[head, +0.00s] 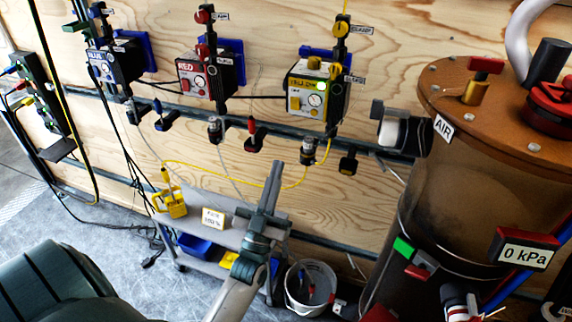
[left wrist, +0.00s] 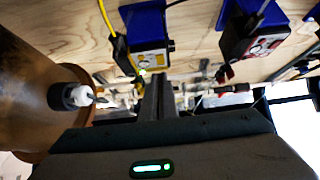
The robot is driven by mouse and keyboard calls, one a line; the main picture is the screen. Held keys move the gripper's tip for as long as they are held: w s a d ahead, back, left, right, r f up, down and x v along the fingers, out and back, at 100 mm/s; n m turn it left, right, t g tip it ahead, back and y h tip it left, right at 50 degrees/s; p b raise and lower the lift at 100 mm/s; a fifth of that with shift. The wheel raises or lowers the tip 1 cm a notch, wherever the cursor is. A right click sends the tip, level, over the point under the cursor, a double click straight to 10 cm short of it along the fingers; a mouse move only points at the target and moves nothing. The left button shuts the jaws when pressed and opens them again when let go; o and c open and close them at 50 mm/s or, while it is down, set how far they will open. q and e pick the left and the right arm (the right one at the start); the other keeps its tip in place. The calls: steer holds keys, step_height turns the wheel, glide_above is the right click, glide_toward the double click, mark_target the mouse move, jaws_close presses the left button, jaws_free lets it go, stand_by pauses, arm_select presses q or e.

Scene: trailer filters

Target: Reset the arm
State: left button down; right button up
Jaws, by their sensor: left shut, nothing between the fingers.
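My left gripper (head: 277,167) comes up from the lower middle of the head view, its fingers pointing up toward the plywood wall. The fingers are shut with nothing between them. It is in front of the grey cart, below the yellow control box (head: 318,95), and touches nothing that I can make out. In the left wrist view the closed fingers (left wrist: 157,85) point at the wall, with the yellow box (left wrist: 150,57) just above them. My right gripper is not in view.
The wall carries a blue box (head: 117,62) and a red box (head: 206,78) with hanging cables. A brown-topped tank (head: 455,180) stands close on the right, its display reading 0 kPa (head: 525,252). A grey cart (head: 190,222) and a white bucket (head: 311,288) are below. Open floor lies lower left.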

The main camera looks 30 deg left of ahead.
arm_select(q)
steer(key=d+f+m+g+h, duration=0.25)
steer(key=d+f+g, duration=0.25)
steer(key=f, duration=1.1)
steer(key=d+f+m+g+h, duration=0.1)
steer(key=d+f+g+h, duration=0.3)
steer(key=f, duration=1.2)
steer(key=s+d+f+g, duration=0.2)
steer(key=s+f+g, duration=0.1)
steer(key=s+f, duration=0.5)
steer(key=s+d+f+m+g, duration=0.1)
steer(key=s+f+g, duration=0.3)
steer(key=s+f, duration=0.4)
steer(key=s+d+f+g, duration=0.3)
steer(key=s+f, duration=0.6)
steer(key=f, duration=0.4)
steer(key=shift+d+g+h, duration=0.35)
steer(key=shift+d+g, duration=0.05)
steer(key=shift+f+m, duration=0.1)
steer(key=shift+m, duration=0.15)
